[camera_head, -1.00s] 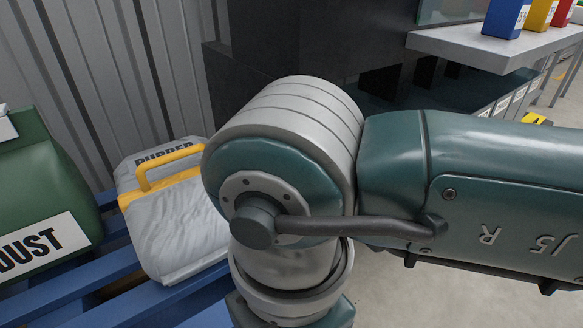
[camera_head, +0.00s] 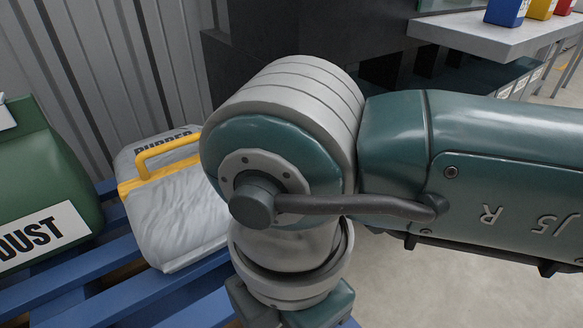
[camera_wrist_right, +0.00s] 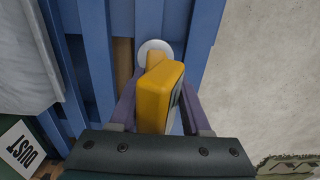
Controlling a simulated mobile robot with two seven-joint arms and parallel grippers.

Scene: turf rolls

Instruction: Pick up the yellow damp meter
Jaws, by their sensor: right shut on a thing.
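The yellow damp meter (camera_wrist_right: 161,92) is a yellow block with a dark panel on its right side in the right wrist view. My right gripper (camera_wrist_right: 158,102) has one purple-grey finger on each side of it and is shut on it. The meter is over or close to the blue slats; I cannot tell whether it is clear of them. In the head view, my right arm hides the gripper and the meter. My left gripper is in neither current view.
A blue pallet (camera_head: 85,270) carries a green bag marked DUST (camera_head: 35,170) and a grey bag with a yellow handle (camera_head: 172,215). A white round thing (camera_wrist_right: 155,47) lies beyond the meter. Bare floor is at right. A shelf (camera_head: 480,38) holds coloured containers.

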